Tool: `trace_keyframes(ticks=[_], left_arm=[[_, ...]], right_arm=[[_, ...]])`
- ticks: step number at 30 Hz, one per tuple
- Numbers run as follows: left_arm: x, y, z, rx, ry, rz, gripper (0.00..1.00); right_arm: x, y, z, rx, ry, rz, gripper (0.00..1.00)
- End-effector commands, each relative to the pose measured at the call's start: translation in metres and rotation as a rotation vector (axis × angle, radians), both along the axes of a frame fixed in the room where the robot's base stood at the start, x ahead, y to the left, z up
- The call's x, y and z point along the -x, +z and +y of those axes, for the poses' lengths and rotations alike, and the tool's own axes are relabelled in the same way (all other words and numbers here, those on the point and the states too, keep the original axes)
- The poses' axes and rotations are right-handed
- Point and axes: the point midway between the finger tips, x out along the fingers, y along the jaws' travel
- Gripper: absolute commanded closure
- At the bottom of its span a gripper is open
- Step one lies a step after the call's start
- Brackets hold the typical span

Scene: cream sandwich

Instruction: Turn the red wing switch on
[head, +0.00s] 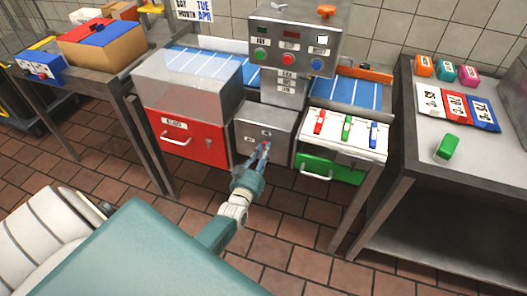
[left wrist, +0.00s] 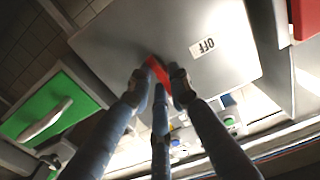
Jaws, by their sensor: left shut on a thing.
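The red wing switch (left wrist: 156,70) sits on the front of a grey metal box (left wrist: 120,32), which also shows in the head view (head: 250,130) between the red and green drawers. My left gripper (left wrist: 158,84) is at the box front and shut on the switch, with a fingertip on each side of it. In the head view my left gripper (head: 263,153) reaches up to the box and hides most of the switch. A white label reading OFF (left wrist: 203,46) is near the switch in the left wrist view. My right gripper is not in view.
A red drawer (head: 187,145) is left of the box and a green drawer (head: 330,168) is right of it. A control panel (head: 298,40) with buttons stands above. A side table (head: 440,175) with cards stands at right. The tiled floor in front is open.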

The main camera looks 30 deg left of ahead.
Motion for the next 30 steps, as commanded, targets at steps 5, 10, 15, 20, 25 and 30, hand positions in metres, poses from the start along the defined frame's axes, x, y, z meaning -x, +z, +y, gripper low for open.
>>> trace_keyframes(ticks=[5, 10, 15, 20, 25, 30], left_arm=[[-0.001, 0.000, -0.003, -0.002, -0.004, 0.000, 1.00], [-0.001, 0.000, -0.003, -0.001, -0.004, 0.000, 0.67], [0.000, 0.000, -0.002, -0.001, -0.003, 0.000, 0.67], [0.002, -0.001, -0.002, 0.000, -0.002, 0.001, 0.67], [0.022, -0.002, -0.007, 0.001, -0.002, 0.004, 0.67], [0.058, -0.002, -0.016, 0.001, -0.003, 0.004, 0.67]], right_arm=[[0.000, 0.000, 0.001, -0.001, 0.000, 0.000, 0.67], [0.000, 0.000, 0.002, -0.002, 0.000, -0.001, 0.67], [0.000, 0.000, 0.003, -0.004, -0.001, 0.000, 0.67], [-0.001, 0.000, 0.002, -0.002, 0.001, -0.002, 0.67], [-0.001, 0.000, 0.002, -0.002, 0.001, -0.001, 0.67], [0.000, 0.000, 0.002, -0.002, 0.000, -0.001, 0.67]])
